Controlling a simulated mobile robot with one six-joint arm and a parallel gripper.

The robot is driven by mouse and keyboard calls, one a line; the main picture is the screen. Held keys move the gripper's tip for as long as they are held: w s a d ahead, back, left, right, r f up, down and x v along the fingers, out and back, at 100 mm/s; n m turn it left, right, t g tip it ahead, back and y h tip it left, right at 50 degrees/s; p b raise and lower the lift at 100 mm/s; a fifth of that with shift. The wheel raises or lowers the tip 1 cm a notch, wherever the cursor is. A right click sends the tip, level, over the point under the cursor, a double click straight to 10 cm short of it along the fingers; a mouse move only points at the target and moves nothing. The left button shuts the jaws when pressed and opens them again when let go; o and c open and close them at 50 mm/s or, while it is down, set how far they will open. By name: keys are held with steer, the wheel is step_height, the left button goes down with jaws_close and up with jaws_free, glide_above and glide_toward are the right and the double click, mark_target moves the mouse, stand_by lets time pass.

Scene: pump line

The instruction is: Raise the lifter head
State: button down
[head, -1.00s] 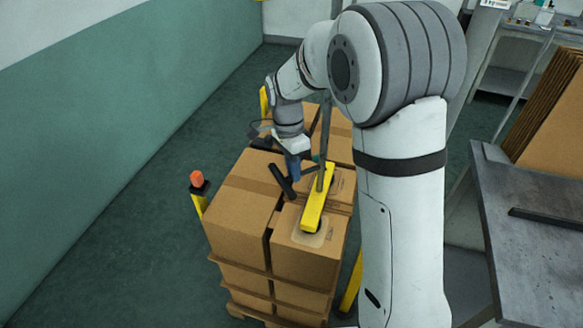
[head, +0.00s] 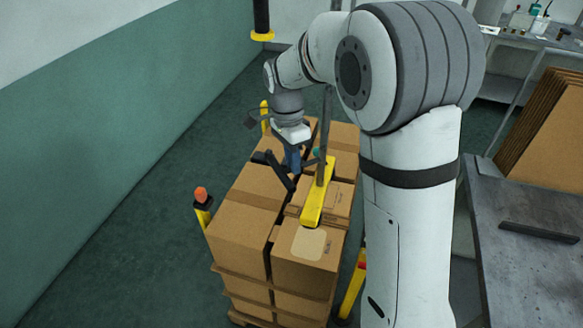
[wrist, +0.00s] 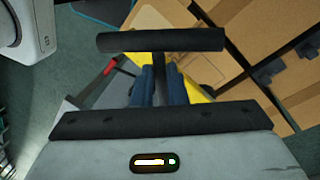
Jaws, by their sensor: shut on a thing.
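The lifter head (head: 317,195) is a yellow beam on a dark upright tube, over the right-hand cartons of the stack. Its near end stands clear of a pale square patch (head: 308,243) on the near carton; the height of the gap is hard to judge. A black handle (head: 278,172) sticks out at its left. My gripper (head: 293,160) has blue fingers shut on the handle. In the wrist view the fingers (wrist: 160,86) close around the handle's stem below a black crossbar (wrist: 160,39), with the yellow beam (wrist: 195,80) partly hidden behind.
Cartons (head: 240,232) stand stacked close under the lifter. Yellow posts stand nearby, one with an orange top (head: 201,193). A grey table (head: 530,255) and leaning cardboard sheets (head: 545,125) are at the right. Floor is open at the left.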

step_height(320, 180, up, 4)
steer(key=shift+r+p, duration=0.15)
steer(key=shift+p, duration=0.5)
steer(key=c, duration=1.5)
jaws_free()
steer(key=shift+o, duration=0.2)
step_height(320, 180, up, 10)
steer(key=b, duration=0.1)
